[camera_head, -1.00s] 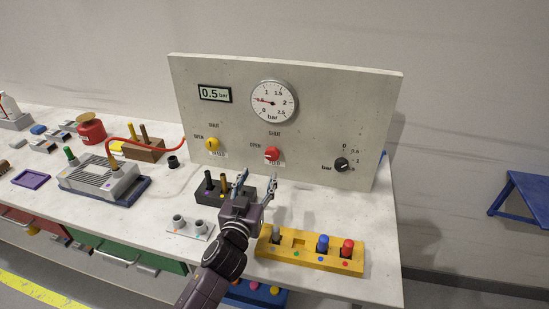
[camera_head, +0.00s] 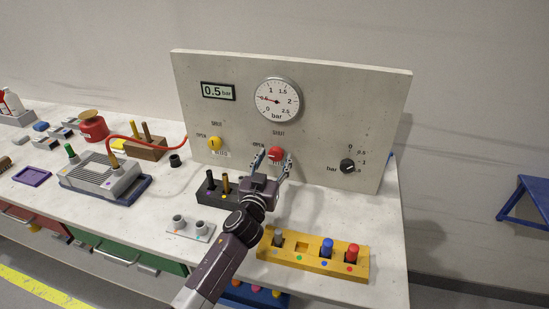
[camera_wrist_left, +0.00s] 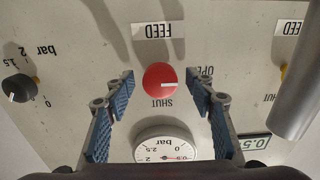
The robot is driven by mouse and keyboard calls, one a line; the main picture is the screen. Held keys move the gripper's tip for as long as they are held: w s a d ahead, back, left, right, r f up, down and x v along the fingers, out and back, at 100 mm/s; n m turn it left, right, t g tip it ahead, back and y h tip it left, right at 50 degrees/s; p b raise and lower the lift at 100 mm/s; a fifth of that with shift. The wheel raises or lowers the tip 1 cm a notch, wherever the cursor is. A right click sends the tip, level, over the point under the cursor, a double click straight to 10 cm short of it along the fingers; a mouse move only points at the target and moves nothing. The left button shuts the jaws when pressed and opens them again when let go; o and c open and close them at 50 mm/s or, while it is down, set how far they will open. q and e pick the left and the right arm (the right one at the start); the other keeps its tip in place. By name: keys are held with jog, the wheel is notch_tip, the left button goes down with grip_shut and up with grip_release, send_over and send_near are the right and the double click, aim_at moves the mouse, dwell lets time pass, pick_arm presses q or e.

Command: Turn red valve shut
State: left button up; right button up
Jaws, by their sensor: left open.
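The red valve (camera_head: 276,154) is a round knob on the upright grey panel (camera_head: 330,100), with SHUT lettered above it and OPEN to its left. My left gripper (camera_head: 272,163) is in front of the valve. In the left wrist view its blue-padded fingers (camera_wrist_left: 162,88) are spread on either side of the knob, with gaps on both sides. My right gripper is not in view.
A yellow valve (camera_head: 214,143) and a black knob (camera_head: 347,165) flank the red one. A round gauge (camera_head: 277,99) and a display (camera_head: 218,91) reading 0.5 bar are above. A black block (camera_head: 208,193) with pegs and a yellow rack (camera_head: 315,262) stand below on the table.

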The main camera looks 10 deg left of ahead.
pick_arm(q)
jog(key=shift+w, duration=0.2)
jog(key=c, duration=1.2)
jog(key=shift+o, duration=0.2)
jog(key=shift+m, duration=0.3)
jog(key=m, duration=0.3)
jog(key=shift+m, duration=0.4)
jog(key=m, duration=0.4)
jog(key=shift+a, duration=0.1)
jog(key=m, duration=0.5)
jog(key=shift+r, duration=0.1)
jog(key=shift+m+p, duration=0.3)
jog(key=shift+m, duration=1.9)
